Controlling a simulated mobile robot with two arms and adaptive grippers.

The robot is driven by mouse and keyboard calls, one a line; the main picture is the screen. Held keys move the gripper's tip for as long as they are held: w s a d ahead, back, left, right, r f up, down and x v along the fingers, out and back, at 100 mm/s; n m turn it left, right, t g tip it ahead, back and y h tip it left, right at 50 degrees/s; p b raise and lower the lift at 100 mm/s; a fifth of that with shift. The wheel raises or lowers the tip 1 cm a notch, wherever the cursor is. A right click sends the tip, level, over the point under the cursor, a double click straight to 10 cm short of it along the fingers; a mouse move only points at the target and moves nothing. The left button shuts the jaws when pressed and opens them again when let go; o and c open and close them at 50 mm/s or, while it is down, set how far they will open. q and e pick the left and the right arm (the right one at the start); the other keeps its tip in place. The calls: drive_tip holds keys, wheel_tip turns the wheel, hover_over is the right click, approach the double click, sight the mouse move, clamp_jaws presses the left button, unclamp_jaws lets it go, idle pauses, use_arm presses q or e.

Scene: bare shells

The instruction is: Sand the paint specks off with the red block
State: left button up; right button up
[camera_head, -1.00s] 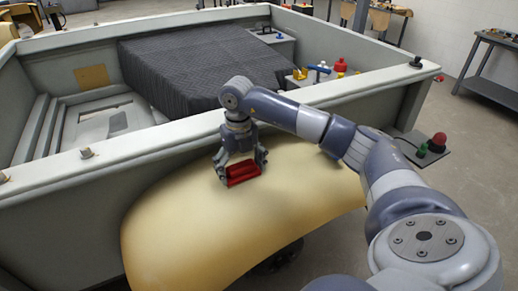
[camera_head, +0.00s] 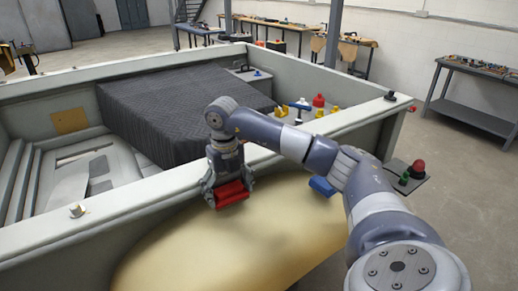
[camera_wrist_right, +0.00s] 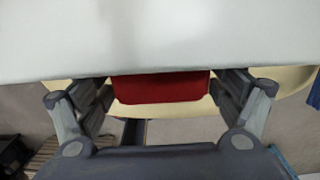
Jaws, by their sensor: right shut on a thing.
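My right gripper (camera_head: 229,190) is shut on the red block (camera_head: 231,195). It holds the block beside the outer wall of the big grey shell, over the far edge of the cream curved panel (camera_head: 205,245). In the right wrist view the red block (camera_wrist_right: 160,88) sits between both fingers. A pale surface fills the top of that view, and a strip of cream panel shows behind the block. Whether the block touches the panel I cannot tell. I cannot make out any paint specks on the panel. My left gripper is not in view.
The grey open-topped shell (camera_head: 130,222) stands along the panel, with a dark quilted cover (camera_head: 180,115) inside. A blue block (camera_head: 321,186) shows beside my right arm. A small tray with a red button (camera_head: 418,167) is at the right. Benches stand at the back.

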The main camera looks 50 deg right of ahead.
drive_tip(key=shift+r+p, duration=0.4)
drive_tip(key=shift+r, duration=0.75)
drive_tip(key=shift+a, duration=0.1)
drive_tip(key=shift+f, duration=0.1)
drive_tip(key=shift+s, duration=0.15)
